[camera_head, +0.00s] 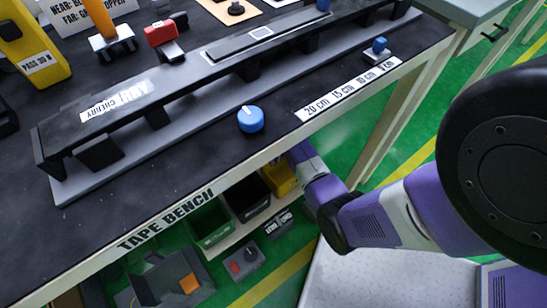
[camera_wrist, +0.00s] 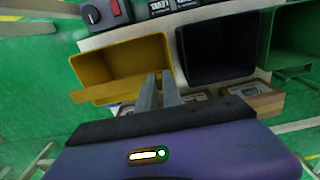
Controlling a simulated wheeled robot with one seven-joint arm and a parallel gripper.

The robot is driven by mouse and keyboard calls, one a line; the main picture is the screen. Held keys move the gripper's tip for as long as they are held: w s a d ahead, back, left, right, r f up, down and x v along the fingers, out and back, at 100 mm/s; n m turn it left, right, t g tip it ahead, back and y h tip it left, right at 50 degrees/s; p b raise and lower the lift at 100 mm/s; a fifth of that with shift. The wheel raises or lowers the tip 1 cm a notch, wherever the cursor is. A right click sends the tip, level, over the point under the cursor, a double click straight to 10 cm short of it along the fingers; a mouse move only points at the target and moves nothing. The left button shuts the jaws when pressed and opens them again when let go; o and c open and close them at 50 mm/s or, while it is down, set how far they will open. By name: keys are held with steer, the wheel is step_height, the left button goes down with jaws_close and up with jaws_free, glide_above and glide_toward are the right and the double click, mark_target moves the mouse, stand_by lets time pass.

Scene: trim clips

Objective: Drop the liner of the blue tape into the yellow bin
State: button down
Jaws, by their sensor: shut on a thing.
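The yellow bin (camera_wrist: 95,70) stands open in the wrist view, just beyond my fingers. In the head view the yellow bin (camera_head: 281,178) shows under the bench front, partly hidden by my arm. My gripper (camera_wrist: 160,82) points at the bin's near right part, its two grey fingers close together. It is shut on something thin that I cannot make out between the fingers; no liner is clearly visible. The head view does not show my fingertips, which are hidden under the bench edge. I cannot identify the blue tape in either view.
A black bin (camera_wrist: 217,60) and a green bin (camera_wrist: 289,39) stand right of the yellow one in the wrist view. The tape bench (camera_head: 130,190) overhangs the bins and my arm. A grey box with a red button (camera_head: 244,264) is on the floor side.

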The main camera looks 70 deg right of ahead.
steer(key=shift+f+b, duration=1.25)
steer(key=shift+f, duration=1.1)
steer(key=c, duration=1.4)
jaws_free()
steer(key=shift+c, duration=0.2)
step_height(320, 180, up, 8)
steer(key=p, duration=0.3)
steer(key=shift+f, duration=0.1)
